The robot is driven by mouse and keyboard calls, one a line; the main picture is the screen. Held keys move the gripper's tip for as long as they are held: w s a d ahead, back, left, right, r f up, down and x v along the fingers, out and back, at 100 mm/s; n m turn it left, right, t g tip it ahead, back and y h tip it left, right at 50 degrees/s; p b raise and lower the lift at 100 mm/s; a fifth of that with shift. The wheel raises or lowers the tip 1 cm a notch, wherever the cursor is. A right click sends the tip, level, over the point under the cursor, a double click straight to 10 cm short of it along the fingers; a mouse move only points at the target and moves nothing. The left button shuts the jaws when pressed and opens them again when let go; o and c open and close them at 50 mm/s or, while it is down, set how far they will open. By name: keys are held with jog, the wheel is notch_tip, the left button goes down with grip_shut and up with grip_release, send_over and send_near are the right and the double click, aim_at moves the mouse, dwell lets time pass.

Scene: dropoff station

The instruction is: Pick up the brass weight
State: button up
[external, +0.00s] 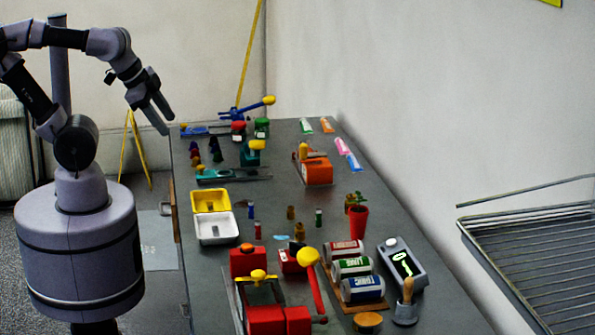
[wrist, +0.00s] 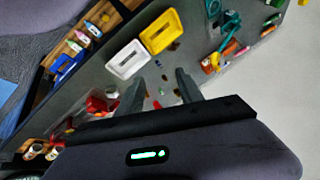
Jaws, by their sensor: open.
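Small brass-coloured pieces stand mid-table in the external view: one short cylinder (external: 290,213) and another brass piece (external: 299,231) just nearer the camera. I cannot tell for certain which is the brass weight. My gripper (external: 167,123) is open and empty, raised beyond the table's left edge near its far end, well apart from these pieces. In the wrist view my gripper (wrist: 160,78) shows two spread fingers with nothing held. Several tiny pieces appear between and beyond the fingers, too small to identify.
A yellow-and-white open box (external: 214,229) lies left of the brass pieces. Red clamps with yellow knobs (external: 307,256) crowd the near end. A wire rack (external: 535,260) is at far right.

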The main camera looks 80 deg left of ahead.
jog(key=shift+o, duration=1.1)
